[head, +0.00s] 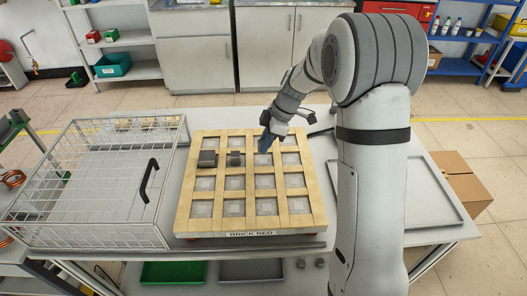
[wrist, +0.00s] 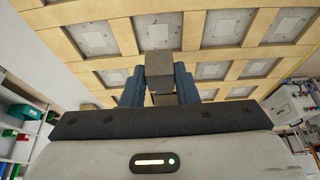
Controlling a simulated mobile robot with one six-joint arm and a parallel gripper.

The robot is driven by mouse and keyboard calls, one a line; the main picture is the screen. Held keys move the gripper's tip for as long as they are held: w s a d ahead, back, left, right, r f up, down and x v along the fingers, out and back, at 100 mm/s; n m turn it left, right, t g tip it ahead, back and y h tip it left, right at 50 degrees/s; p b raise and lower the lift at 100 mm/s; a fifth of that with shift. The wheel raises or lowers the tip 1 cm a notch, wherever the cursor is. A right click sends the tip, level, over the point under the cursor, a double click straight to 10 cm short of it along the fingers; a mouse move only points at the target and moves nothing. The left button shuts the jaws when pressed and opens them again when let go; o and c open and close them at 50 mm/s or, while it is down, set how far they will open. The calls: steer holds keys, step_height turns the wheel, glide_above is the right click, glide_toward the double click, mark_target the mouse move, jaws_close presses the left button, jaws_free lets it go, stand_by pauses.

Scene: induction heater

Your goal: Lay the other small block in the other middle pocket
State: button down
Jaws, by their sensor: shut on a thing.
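The brick bed (head: 200,232) is a wooden grid of square, pale-floored pockets on the table. A larger dark grey block (head: 207,158) and a smaller dark block (head: 236,158) sit on its left part. My gripper (head: 265,142) is over the bed, to the right of the smaller block and pointing down. In the wrist view, its blue fingers are shut on a small grey block (wrist: 159,66). The held block is mostly hidden in the head view. Whether it touches the bed cannot be told.
A wire basket (head: 90,190) with a black handle stands left of the bed. A flat grey tray (head: 435,205) lies to the right, partly behind my arm. Green (head: 172,272) and grey (head: 250,270) bins sit below the front edge. Several pockets in the front rows look empty.

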steer(key=shift+f, duration=2.05)
steer(key=shift+f, duration=0.2)
steer(key=c, duration=1.1)
jaws_free()
steer(key=shift+r, duration=0.1)
steer(key=shift+r, duration=0.1)
